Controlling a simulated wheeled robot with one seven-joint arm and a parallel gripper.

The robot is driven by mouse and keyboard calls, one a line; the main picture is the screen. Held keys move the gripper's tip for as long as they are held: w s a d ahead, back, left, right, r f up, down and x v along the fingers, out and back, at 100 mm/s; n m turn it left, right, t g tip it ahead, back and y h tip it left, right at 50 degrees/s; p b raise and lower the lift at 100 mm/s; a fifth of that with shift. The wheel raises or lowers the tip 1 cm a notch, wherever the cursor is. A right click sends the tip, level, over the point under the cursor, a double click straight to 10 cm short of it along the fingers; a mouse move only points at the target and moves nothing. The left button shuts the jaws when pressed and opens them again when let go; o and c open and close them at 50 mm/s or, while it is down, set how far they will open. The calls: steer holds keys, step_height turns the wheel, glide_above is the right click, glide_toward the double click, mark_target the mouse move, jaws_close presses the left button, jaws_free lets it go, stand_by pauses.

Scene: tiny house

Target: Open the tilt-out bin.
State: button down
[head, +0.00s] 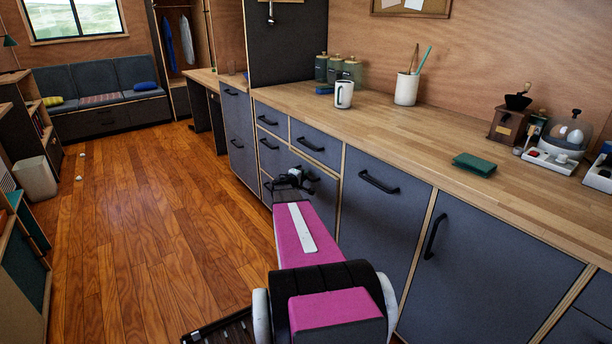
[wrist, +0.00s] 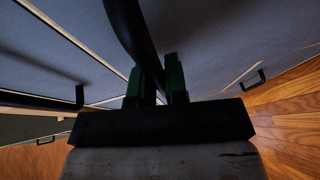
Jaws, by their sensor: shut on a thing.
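The grey front panel of the tilt-out bin (head: 326,192), as I take it, is low in the counter, below a drawer, partly hidden behind my arm. My gripper (head: 298,177) is at the top of this panel, by its dark handle. In the wrist view, the two green fingers of my gripper (wrist: 157,82) are shut on a black bar handle (wrist: 128,30), which passes between them. A pale edge shows along the panel's top in the head view. How far the panel leans out is hard to tell.
A cabinet door with a vertical handle (head: 433,237) and a front with a horizontal handle (head: 379,182) are to the right. Drawers (head: 313,144) are above. The countertop (head: 440,140) carries a mug and pen cup. The wood floor (head: 165,210) to the left is largely clear.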

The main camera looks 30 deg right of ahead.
steer(key=a+f+t+h, duration=0.1)
steer(key=a+f, duration=0.3)
steer(key=a, duration=0.5)
steer(key=s+a+f+n+h, duration=0.1)
steer(key=a+f, duration=0.3)
steer(key=a, duration=0.5)
steer(key=s+a+f+n+t+h, duration=0.1)
steer(key=a+f, duration=0.3)
steer(key=a, duration=0.5)
steer(key=shift+a+f+t+h, duration=0.2)
steer(key=shift+a+t+h, duration=0.15)
steer(key=shift+h, duration=0.25)
steer(key=shift+s, duration=0.1)
steer(key=c, duration=1.2)
jaws_free()
steer(key=shift+o, duration=0.2)
steer(key=shift+a, duration=0.15)
steer(key=v, duration=1)
steer(key=shift+s+a+f, duration=0.15)
steer(key=shift+s+a, duration=0.05)
steer(key=shift+a, duration=0.05)
